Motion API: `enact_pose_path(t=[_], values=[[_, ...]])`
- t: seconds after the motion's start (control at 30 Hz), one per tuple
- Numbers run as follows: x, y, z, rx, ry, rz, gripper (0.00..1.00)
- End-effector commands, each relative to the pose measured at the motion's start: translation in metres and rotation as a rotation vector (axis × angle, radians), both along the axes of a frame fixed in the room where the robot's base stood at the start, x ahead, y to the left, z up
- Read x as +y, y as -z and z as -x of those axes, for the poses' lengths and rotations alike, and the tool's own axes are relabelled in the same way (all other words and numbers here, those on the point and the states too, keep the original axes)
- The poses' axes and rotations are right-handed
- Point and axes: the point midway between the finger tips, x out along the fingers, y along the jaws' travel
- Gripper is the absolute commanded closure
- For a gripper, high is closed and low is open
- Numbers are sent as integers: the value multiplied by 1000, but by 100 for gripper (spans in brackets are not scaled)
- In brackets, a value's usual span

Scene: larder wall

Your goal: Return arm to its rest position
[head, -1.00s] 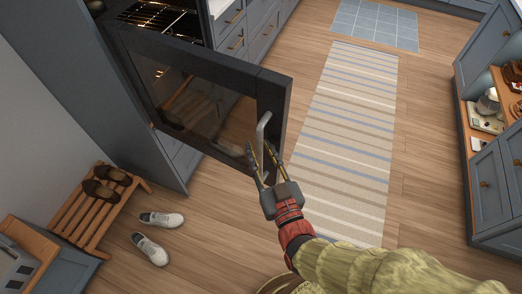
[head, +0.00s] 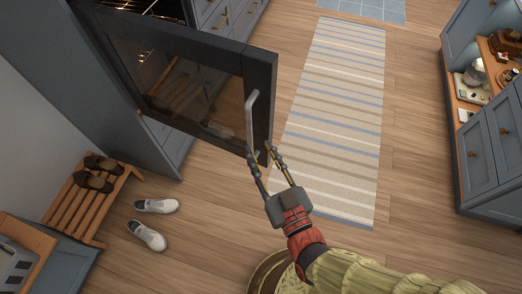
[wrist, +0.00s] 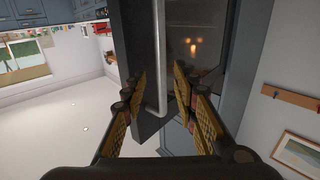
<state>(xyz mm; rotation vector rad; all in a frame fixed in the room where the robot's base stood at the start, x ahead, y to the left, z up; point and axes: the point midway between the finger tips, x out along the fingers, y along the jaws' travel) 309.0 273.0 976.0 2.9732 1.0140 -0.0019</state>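My gripper (head: 261,163) is open in the head view, its two fingers spread just below and beside the handle of the open oven door. My gripper also shows in the wrist view (wrist: 168,95), with a wide gap between its fingers and nothing held. The metal door handle (head: 250,118) stands up from the door's outer edge. In the wrist view the handle (wrist: 161,60) shows beyond the fingertips; whether they touch it I cannot tell. My arm, in a yellow-green knit sleeve with a red cuff, reaches in from the bottom right.
The dark oven door (head: 190,75) hangs open at left. A wooden shoe rack (head: 88,200) and white shoes (head: 148,234) are at lower left. A striped rug (head: 335,120) lies on the floor. A blue cabinet (head: 485,150) stands at right. The floor between is clear.

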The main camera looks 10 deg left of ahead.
Motion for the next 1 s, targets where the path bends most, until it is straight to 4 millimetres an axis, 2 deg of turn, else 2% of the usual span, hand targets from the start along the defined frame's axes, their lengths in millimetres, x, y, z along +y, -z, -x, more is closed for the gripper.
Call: enact_pose_path(t=[0.37,0.47,0.57,0.63,0.7,0.8,0.9,1.0], values=[[0,0,0,0,0,0,71],[1,6,0,22,-4,9,71],[4,31,5,99,-23,59,71],[7,58,14,186,-51,121,71],[11,85,26,285,-85,191,71],[17,109,45,412,-138,285,71],[15,120,59,527,-167,369,71],[4,120,66,633,-170,444,71]])
